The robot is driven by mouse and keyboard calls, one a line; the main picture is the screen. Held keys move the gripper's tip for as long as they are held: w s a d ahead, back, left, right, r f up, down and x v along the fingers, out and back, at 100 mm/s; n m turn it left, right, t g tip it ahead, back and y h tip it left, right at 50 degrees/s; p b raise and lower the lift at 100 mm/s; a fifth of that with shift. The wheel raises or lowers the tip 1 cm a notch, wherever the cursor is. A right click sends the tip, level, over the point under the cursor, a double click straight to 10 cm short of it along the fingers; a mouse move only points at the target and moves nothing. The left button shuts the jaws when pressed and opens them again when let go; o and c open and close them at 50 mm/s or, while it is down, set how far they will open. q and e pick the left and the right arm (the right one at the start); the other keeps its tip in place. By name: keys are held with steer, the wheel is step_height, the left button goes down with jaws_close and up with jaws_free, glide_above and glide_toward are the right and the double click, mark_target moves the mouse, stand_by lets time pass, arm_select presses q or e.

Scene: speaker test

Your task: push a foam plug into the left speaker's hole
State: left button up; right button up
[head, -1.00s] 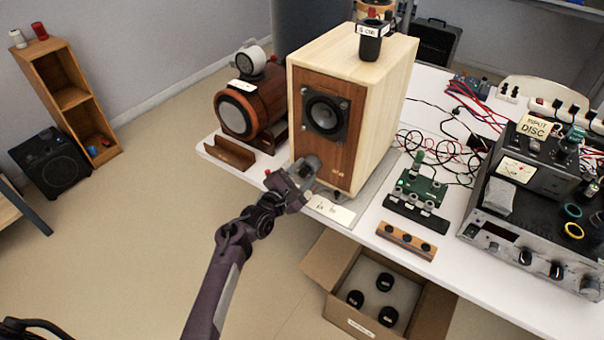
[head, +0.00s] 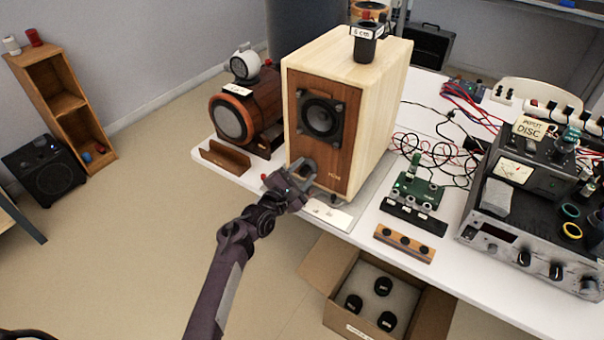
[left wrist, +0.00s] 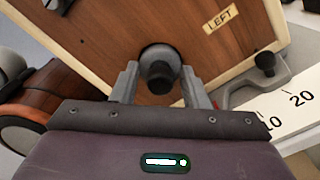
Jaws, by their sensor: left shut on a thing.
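The left speaker (head: 335,160) is a pale wood cabinet with a brown front and a black driver (head: 322,118). In the left wrist view its front (left wrist: 105,40) carries a "LEFT" label. My left gripper (head: 306,177) is at the lower part of that front. In the left wrist view the left gripper (left wrist: 161,88) is shut on a black foam plug (left wrist: 160,78), which sits between its fingers. My right gripper is not in view.
A cardboard box (head: 345,327) with black plugs stands below the table edge. A black cup (head: 365,48) is on the speaker. A wooden block (head: 404,244), a green board (head: 417,188) and an amplifier (head: 520,230) stand to the right. A brown round speaker (head: 235,118) stands left.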

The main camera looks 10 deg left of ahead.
arm_select(q)
steer(key=o, duration=1.2)
steer(key=shift+c, duration=0.2)
steer(key=shift+s, duration=0.1)
steer(key=v, duration=0.8)
steer(key=s+d+f+m+g+y, duration=0.1)
steer(key=s+f+m+g, duration=0.4)
steer(key=f, duration=0.6)
steer(key=s+d+f+m+g+y, duration=0.1)
steer(key=s+f+m, duration=0.2)
steer(key=s+f, duration=0.65)
steer(key=s+f+m+g+y, duration=0.1)
steer(key=s+f+m+g, duration=0.3)
steer(key=f, duration=0.8)
steer(key=s+a+f+m+g+y, duration=0.1)
steer(key=s+f+m, duration=0.3)
steer(key=s, duration=0.6)
steer(key=s+a+f+m+g+y, duration=0.1)
steer(key=s+a+f+m+g, duration=0.2)
steer(key=s, duration=0.8)
steer(key=s+a+f+m+g+y, duration=0.1)
steer(key=s+a+f+m+g, duration=0.1)
steer(key=s+f+m, duration=0.4)
steer(key=s+a+f, duration=0.1)
steer(key=s+f, duration=0.1)
steer(key=s, duration=0.3)
steer(key=shift+a+m, duration=0.3)
steer(key=shift+a, duration=0.05)
